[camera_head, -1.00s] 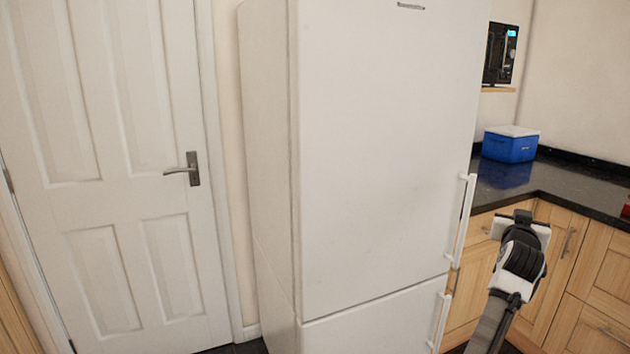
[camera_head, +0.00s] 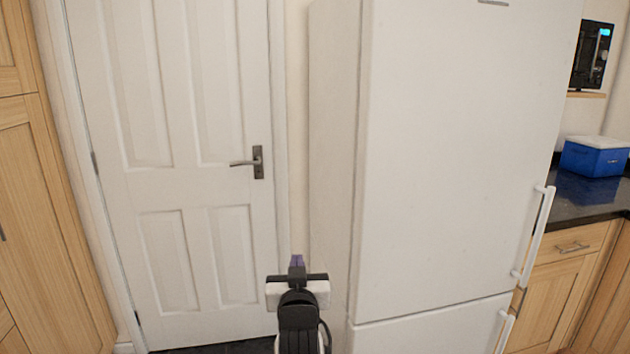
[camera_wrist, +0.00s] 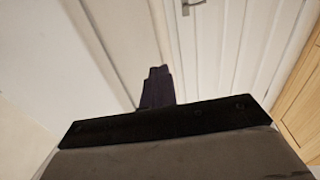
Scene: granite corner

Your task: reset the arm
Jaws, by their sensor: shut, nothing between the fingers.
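My gripper (camera_head: 297,262) is low in the middle of the head view, in front of the gap between the white door and the fridge. Its dark purple fingers are together and hold nothing. In the wrist view the shut fingers (camera_wrist: 157,86) point up toward the white door (camera_wrist: 215,50), apart from it. My arm behind the gripper shows at the bottom edge of the head view.
The tall white fridge (camera_head: 450,160) stands close on the right, its doors shut. A closed white door (camera_head: 190,190) with a dark handle is on the left, beside wooden cabinets (camera_head: 45,220). A blue box (camera_head: 592,158) sits on the dark counter; a microwave (camera_head: 590,55) is above.

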